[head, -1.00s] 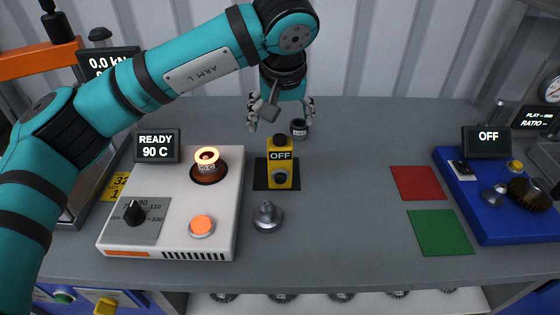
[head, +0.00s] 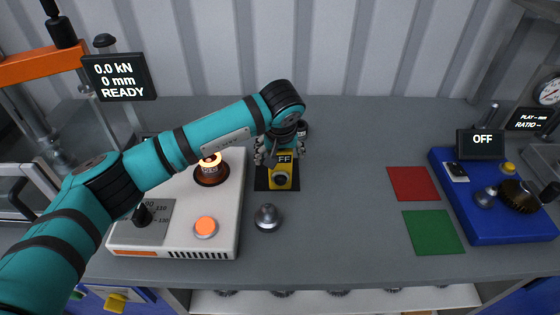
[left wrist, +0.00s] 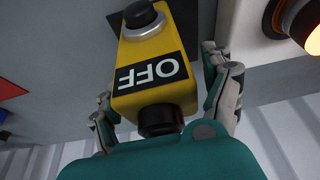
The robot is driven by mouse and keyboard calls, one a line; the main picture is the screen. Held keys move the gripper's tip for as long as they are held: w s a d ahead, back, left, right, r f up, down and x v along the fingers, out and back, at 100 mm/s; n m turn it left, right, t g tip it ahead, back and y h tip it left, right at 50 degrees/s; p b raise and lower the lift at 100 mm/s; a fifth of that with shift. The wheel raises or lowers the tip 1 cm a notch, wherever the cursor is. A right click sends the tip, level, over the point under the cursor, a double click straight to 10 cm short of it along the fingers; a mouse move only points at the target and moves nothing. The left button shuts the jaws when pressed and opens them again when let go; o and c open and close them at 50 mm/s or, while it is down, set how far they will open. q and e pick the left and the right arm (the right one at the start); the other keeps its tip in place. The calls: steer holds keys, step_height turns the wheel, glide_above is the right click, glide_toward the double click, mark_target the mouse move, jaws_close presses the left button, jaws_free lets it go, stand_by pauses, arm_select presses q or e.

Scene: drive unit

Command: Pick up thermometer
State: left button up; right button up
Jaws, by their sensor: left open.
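The thermometer, a yellow handheld box with an OFF display (head: 280,183), stands on a black square mat (head: 261,184) in the head view. My left gripper (head: 280,150) is open at its top, one finger on each side. The left wrist view shows the yellow body (left wrist: 160,75) upside down between the spread fingers of the left gripper (left wrist: 168,90). Its dark top knob is close to the palm. I cannot tell whether either finger touches it. My right gripper is not in view.
A white heater unit (head: 222,225) with a glowing coil (head: 210,168) stands left of the thermometer. A metal knob-shaped part (head: 267,217) sits in front. Red (head: 412,184) and green (head: 433,232) squares and a blue unit (head: 485,215) lie to the right. The middle right of the table is clear.

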arm_select(q)
steer(key=shift+f, duration=0.15)
steer(key=shift+w, duration=0.1)
steer(key=c, duration=1.3)
step_height(320, 180, up, 10)
steer(key=shift+r+b, duration=0.1)
steer(key=shift+b, duration=1.1)
steer(key=shift+f+b, duration=3.6)
steer(key=shift+f, duration=1.5)
steer(key=shift+f, duration=0.15)
